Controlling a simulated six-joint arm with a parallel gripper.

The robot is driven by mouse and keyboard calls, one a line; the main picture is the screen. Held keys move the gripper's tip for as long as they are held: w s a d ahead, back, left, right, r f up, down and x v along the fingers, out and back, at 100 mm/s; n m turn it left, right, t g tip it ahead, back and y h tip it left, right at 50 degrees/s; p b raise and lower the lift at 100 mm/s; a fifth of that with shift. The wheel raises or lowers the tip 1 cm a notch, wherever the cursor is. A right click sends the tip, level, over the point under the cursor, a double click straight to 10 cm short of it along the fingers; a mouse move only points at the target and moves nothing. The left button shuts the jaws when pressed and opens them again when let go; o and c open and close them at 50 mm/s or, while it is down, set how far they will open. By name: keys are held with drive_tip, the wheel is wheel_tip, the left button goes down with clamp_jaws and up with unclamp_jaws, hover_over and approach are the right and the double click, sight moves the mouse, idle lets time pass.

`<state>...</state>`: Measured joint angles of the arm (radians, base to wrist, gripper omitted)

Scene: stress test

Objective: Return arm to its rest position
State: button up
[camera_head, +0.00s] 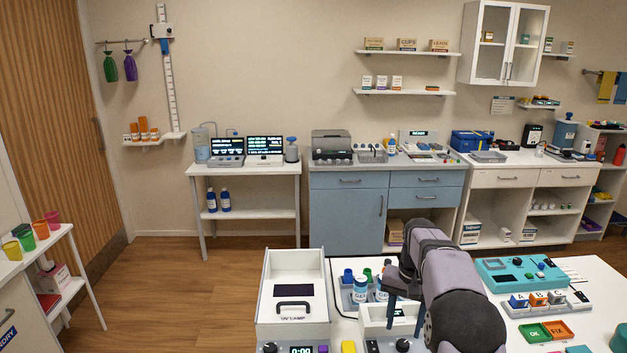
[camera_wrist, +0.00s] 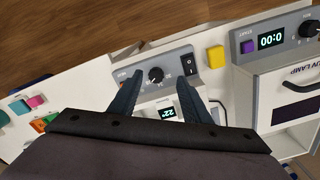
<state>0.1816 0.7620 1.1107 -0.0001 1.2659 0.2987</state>
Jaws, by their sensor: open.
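My gripper (camera_head: 403,322) points down over the front worktable, with its dark blue fingers in front of a white device (camera_head: 375,317). In the wrist view my gripper (camera_wrist: 160,80) shows its two fingers spread apart with nothing held between them. A grey control panel with a black knob (camera_wrist: 156,74) and a lit "22°" display (camera_wrist: 168,113) show between and beyond the fingers. Whether the fingertips touch the device cannot be told. My arm hides part of the table behind it in the head view.
A white UV lamp box (camera_head: 292,318) stands left of my gripper. A rack with bottles (camera_head: 360,288) is close behind it. A teal device (camera_head: 520,272), a block marked A, B, C (camera_head: 540,303) and green and orange trays (camera_head: 559,330) lie to the right. A yellow block (camera_wrist: 215,59) sits beside the panel.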

drive_tip(key=s+a+f+n, duration=0.1)
drive_tip(key=s+a, duration=0.2)
drive_tip(key=s, duration=0.7)
drive_tip(key=s+a+f+n, duration=0.1)
drive_tip(key=s+a+n, duration=0.1)
drive_tip(key=s, duration=0.8)
drive_tip(key=s+a+f+n, duration=0.2)
drive_tip(key=s+a, duration=0.2)
drive_tip(key=s, duration=0.6)
drive_tip(key=shift+s+a, duration=0.15)
drive_tip(key=shift+a, duration=0.15)
